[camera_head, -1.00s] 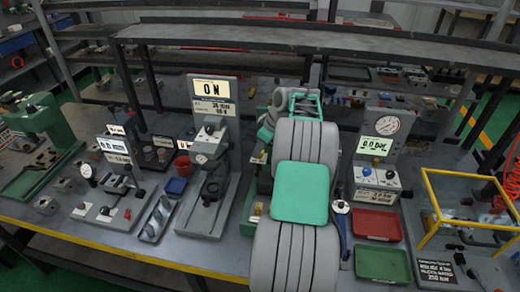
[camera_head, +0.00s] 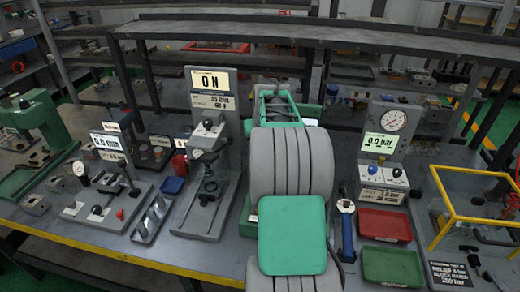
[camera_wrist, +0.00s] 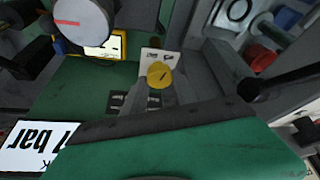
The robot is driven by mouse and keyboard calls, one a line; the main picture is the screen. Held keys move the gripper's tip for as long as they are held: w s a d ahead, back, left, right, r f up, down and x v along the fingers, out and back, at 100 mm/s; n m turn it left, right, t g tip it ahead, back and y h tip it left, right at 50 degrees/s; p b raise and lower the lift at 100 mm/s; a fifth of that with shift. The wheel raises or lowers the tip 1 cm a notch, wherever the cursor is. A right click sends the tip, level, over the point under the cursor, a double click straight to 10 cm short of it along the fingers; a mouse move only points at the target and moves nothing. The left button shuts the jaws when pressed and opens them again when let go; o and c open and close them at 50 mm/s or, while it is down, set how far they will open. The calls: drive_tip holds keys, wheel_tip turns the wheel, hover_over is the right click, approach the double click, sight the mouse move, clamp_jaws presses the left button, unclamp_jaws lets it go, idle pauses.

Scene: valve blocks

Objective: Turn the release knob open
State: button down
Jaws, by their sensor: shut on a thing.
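The release knob (camera_wrist: 160,75) is a round yellow knob with a dark mark on its face, in the middle of the wrist view. A small white label plate (camera_wrist: 160,54) sits just beyond it. My gripper (camera_wrist: 163,88) reaches up to the knob from below in that view and is shut on it; the fingers show only as grey, narrow shapes. In the head view my arm hides the knob and my gripper. The green station (camera_head: 276,104) shows partly behind my arm.
A large grey dial with a red mark (camera_wrist: 83,18) and a yellow-framed display (camera_wrist: 104,46) are close at upper left in the wrist view. A gauge panel (camera_head: 390,120) stands right of my arm. Red (camera_head: 385,225) and green (camera_head: 391,266) trays lie in front of it.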

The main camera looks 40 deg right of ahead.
drive_tip(key=shift+m+g+h+b, duration=0.35)
drive_tip(key=shift+m+g+h, duration=0.2)
drive_tip(key=shift+m, duration=1.55)
drive_tip(key=c, duration=1)
unclamp_jaws()
drive_tip(key=v, duration=0.7)
drive_tip(key=shift+a+r+b, duration=0.2)
drive_tip(key=shift+r+b, duration=0.15)
drive_tip(key=shift+b, duration=0.1)
